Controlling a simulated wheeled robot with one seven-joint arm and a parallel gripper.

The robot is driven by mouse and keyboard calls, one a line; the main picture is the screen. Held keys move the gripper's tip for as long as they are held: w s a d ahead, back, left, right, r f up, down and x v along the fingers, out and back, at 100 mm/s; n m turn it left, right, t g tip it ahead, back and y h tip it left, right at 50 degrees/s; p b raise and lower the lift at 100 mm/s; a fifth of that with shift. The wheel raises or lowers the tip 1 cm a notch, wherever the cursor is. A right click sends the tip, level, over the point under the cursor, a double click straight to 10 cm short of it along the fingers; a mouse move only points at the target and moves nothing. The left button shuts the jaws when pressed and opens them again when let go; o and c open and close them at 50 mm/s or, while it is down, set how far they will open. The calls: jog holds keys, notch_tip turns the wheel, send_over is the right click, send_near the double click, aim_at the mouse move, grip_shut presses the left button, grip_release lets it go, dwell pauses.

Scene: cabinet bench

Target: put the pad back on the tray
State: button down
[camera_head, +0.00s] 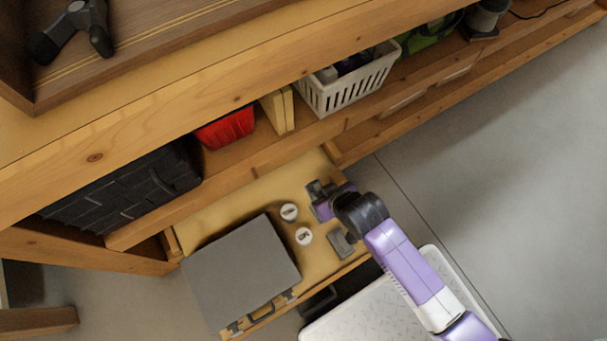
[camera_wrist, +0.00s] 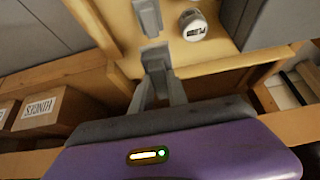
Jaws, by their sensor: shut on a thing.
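My gripper (camera_head: 318,190) is over the back right of the open yellow drawer (camera_head: 250,195), beside the cabinet front. In the wrist view its grey fingers (camera_wrist: 156,78) close around a small grey piece (camera_wrist: 156,56); I cannot tell for sure that this is the pad. Another grey block (camera_head: 342,242) lies near the drawer's right edge; a grey piece also shows beyond the fingers in the wrist view (camera_wrist: 147,17). A brown tray-like surface with raised sides (camera_head: 150,45) is on the bench top at upper left. The fingers hide part of the held piece.
Two white-topped cylinders (camera_head: 289,212) (camera_head: 304,236) and a large grey case (camera_head: 240,272) are in the drawer. A black tool (camera_head: 75,30) lies on the brown surface. The shelf holds a black crate (camera_head: 125,190), red bin (camera_head: 226,130) and white basket (camera_head: 350,85). Floor at right is clear.

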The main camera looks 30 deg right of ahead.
aim_at(313, 183)
jog(key=w+b, duration=0.1)
jog(key=w, duration=0.3)
jog(key=shift+w+f, duration=0.1)
jog(key=shift+w, duration=0.25)
jog(key=w+f+b, duration=0.1)
jog(key=f+b, duration=0.1)
jog(key=f, duration=0.1)
jog(key=w+f+b, duration=0.1)
jog(key=f, duration=0.2)
jog(key=w+f+b, duration=0.1)
jog(key=f+b, duration=0.1)
jog(key=f, duration=0.2)
jog(key=shift+f+b, duration=0.1)
jog(key=shift+b, duration=0.25)
jog(key=shift+w, duration=0.3)
jog(key=shift+w+g+b, duration=0.6)
jog(key=shift+w+g, duration=0.1)
jog(key=shift+g, duration=0.4)
jog(key=shift+w+g+b, duration=0.3)
jog(key=shift+g+b, duration=0.15)
jog(key=shift+g, duration=0.25)
jog(key=shift+s+f+b, duration=0.15)
jog(key=shift+f+b, duration=0.35)
jog(key=shift+f, duration=0.2)
jog(key=shift+f, duration=0.15)
jog(key=c, duration=1.3)
grip_release()
